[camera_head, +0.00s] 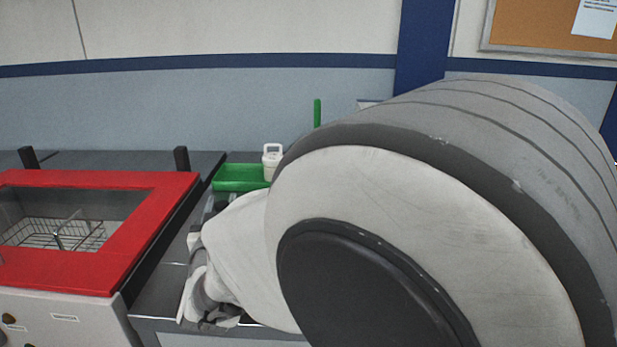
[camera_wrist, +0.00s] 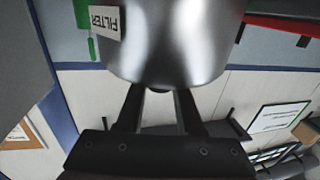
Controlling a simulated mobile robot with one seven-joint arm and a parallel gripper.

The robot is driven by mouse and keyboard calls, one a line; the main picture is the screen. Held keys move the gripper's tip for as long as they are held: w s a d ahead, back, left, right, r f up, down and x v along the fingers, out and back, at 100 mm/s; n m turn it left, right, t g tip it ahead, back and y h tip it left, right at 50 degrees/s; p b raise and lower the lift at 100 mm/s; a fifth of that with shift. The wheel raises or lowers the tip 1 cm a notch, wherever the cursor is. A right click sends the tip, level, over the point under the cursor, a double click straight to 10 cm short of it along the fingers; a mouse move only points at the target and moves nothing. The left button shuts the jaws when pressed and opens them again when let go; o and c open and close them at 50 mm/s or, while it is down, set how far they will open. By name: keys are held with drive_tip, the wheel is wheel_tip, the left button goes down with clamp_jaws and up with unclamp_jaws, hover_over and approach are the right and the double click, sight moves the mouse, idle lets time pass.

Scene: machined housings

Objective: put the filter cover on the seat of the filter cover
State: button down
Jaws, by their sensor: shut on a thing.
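The filter cover (camera_wrist: 170,45), a shiny metal rounded piece, fills the upper middle of the wrist view. My gripper (camera_wrist: 158,92) is shut on it, with its two dark fingers reaching up to the cover's near side. The fingertips' contact is partly hidden by the cover. In the head view my own arm blocks the right half, and the cover cannot be made out there. I cannot pick out the seat of the filter cover in either view.
In the head view a green tray (camera_head: 232,178) and a white container (camera_head: 272,160) stand behind my arm. A red-framed basin (camera_head: 150,240) with a wire basket (camera_head: 60,233) is at left.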

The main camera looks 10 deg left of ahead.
drive_tip(key=shift+f, duration=0.1)
idle(0.3)
drive_tip(key=shift+c, duration=2.3)
unclamp_jaws()
drive_tip(key=shift+s, duration=0.1)
drive_tip(key=shift+s+f, duration=0.1)
